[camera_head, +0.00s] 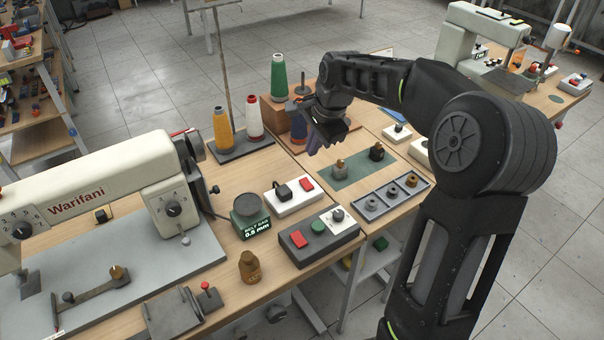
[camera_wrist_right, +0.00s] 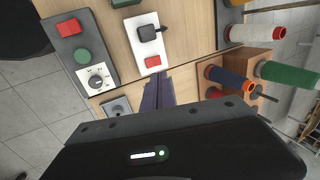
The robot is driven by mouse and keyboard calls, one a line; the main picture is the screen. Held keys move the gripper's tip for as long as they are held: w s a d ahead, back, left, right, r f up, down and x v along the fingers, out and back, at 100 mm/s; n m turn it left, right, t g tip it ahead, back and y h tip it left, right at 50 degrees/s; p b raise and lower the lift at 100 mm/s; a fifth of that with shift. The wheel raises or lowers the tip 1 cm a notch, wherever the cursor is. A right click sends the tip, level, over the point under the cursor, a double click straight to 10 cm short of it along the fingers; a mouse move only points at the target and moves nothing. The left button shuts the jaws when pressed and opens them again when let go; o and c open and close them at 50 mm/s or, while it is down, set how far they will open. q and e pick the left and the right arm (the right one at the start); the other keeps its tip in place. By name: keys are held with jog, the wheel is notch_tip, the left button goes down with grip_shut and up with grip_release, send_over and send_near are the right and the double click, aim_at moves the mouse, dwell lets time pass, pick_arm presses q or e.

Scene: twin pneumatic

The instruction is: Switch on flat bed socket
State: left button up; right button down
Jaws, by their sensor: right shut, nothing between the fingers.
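The flat bed socket is a white block (camera_head: 286,204) on the wooden table, with a black plug (camera_head: 282,191) in its left part and a red switch (camera_head: 306,183) at its right end. In the right wrist view the white socket (camera_wrist_right: 138,50) shows its red switch (camera_wrist_right: 152,62) just ahead of my fingertips. I cannot tell whether the switch is on or off. My right gripper (camera_head: 312,147) is above the table, behind and slightly right of the switch, and apart from it in the head view. Its fingers (camera_wrist_right: 157,80) are closed together and empty. My left gripper is not in view.
A grey control box (camera_head: 318,243) with red and green buttons and a dial stands in front of the socket. A belt gauge (camera_head: 251,217) stands left of it. Thread cones, including a green one (camera_head: 278,78), stand behind. The sewing machine (camera_head: 90,200) fills the left.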

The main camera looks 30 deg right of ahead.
aim_at(301, 180)
jog(key=p+x, duration=0.2)
jog(key=x, duration=1.2)
jog(key=shift+w+f+g+p, duration=0.15)
jog(key=shift+w+g+p, duration=0.1)
jog(key=shift+g+p, duration=0.25)
jog(key=shift+f, duration=0.1)
jog(key=shift+s+d, duration=0.1)
jog(key=shift+s, duration=0.15)
jog(key=shift+s, duration=0.6)
